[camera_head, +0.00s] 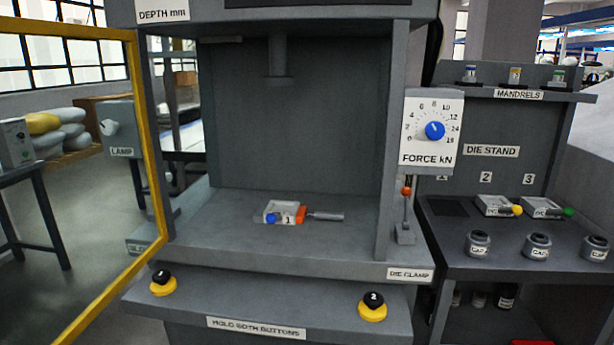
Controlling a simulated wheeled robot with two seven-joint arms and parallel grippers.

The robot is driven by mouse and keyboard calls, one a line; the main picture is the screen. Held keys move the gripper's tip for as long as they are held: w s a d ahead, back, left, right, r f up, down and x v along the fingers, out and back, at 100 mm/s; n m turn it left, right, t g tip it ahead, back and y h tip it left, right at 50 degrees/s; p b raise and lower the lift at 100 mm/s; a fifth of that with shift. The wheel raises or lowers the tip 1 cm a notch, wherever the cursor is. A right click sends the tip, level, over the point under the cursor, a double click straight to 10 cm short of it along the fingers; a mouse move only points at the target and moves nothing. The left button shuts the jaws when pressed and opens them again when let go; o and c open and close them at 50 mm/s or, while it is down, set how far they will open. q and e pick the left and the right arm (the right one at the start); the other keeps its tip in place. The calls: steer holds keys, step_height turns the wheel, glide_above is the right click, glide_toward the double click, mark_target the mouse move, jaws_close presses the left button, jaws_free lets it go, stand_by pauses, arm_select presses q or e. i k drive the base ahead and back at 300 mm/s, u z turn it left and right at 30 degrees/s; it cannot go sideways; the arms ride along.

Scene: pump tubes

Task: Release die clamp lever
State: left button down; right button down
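The die clamp lever (406,215) stands upright on the right side of the press frame, with an orange-red knob at its top and a grey base. A "DIE CLAMP" label (409,274) is on the press edge below it. A die (281,212) marked 1, with a blue knob and an orange part, sits on the press bed. A grey rod or handle (326,215) extends from its right side. Neither of my grippers shows in the head view.
A yellow-framed guard door (150,130) stands open at the left. Two yellow-based black buttons, 1 (162,284) and 2 (372,307), are on the front ledge. The force dial (434,130) is above the lever. The die stand (500,250) is at right, holding dies 2 and 3 and several caps.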

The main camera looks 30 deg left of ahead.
mark_target(405, 192)
steer(key=u, duration=0.4)
steer(key=i, duration=0.4)
steer(key=u, duration=0.3)
